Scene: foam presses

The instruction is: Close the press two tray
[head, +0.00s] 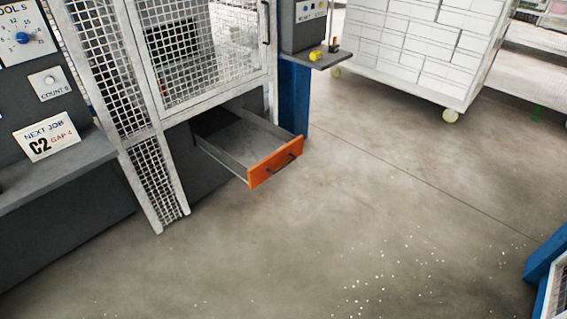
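A grey tray (240,140) with an orange front panel (275,162) and a dark handle is pulled out from the lower part of a caged press (190,60). It stands open, out over the floor, and its inside looks empty. No press number can be read on it here. Neither of my grippers shows in the head view.
A dark bench (60,170) with a "NEXT JOB C2" sign (47,137) stands at the left. A small shelf with a yellow object (316,56) is beside the press. A white-block cart (415,50) stands at the back right. The concrete floor (330,230) before the tray is clear apart from white specks.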

